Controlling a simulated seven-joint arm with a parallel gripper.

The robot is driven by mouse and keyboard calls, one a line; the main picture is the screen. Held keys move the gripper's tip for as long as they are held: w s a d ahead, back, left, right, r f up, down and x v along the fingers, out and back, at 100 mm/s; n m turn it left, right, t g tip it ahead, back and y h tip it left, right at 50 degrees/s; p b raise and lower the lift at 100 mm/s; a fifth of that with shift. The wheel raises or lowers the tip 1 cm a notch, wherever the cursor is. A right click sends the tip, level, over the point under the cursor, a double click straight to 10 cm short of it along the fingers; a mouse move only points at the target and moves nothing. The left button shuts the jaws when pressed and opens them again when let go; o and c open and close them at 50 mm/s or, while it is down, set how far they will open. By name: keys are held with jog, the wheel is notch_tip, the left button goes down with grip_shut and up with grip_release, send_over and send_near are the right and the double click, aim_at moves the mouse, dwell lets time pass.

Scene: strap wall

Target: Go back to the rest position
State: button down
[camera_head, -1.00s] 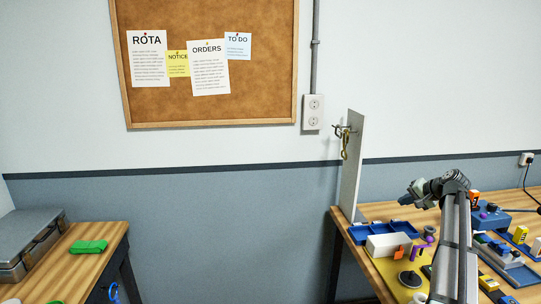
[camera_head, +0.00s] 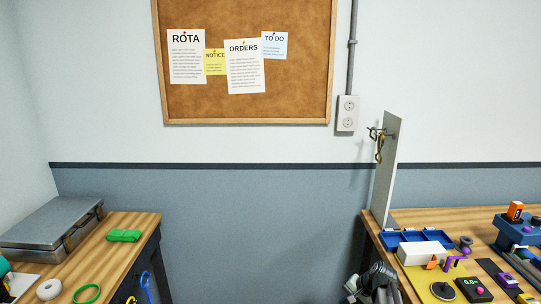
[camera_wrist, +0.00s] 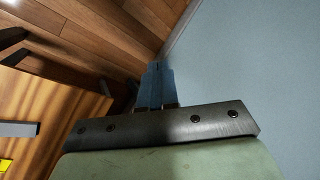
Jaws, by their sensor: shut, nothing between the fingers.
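My gripper (camera_wrist: 157,88) shows in the wrist view as two blue-grey fingers lying together, with nothing between them. Past the fingertips are the wooden floor and the blue-grey wall. In the head view my gripper (camera_head: 353,291) is low in the picture, at the left front edge of the right workbench (camera_head: 505,219). It is apart from the things on the bench. Part of my arm is cut off by the bottom edge.
The right bench holds a blue tray (camera_head: 413,239), a white block (camera_head: 424,252) and several small parts. An upright white panel (camera_head: 387,175) with hooks stands at its left end. The left bench (camera_head: 127,253) holds a metal case (camera_head: 50,228) and a green cloth (camera_head: 124,235). Between the benches is open room.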

jog(key=s+a+f+n+g, duration=0.25)
jog(key=s+a+f, duration=0.25)
jog(key=s+f, duration=0.7)
jog(key=s+a+f+n+g+h, duration=0.1)
jog(key=s+f+g, duration=0.1)
jog(key=s+f, duration=0.4)
jog(key=s+a+f+n+g+h, duration=0.1)
jog(key=s+f, duration=0.4)
jog(key=s, duration=1.1)
jog(key=s+a+f+n+g+h, duration=0.2)
jog(key=s+f+g, duration=0.3)
jog(key=s, duration=0.6)
jog(key=shift+s+f+n+h, duration=0.3)
jog(key=shift+f+n+h, duration=0.1)
jog(key=shift+f+n, duration=0.4)
jog(key=c, duration=1.8)
grip_release()
jog(key=shift+a, duration=0.1)
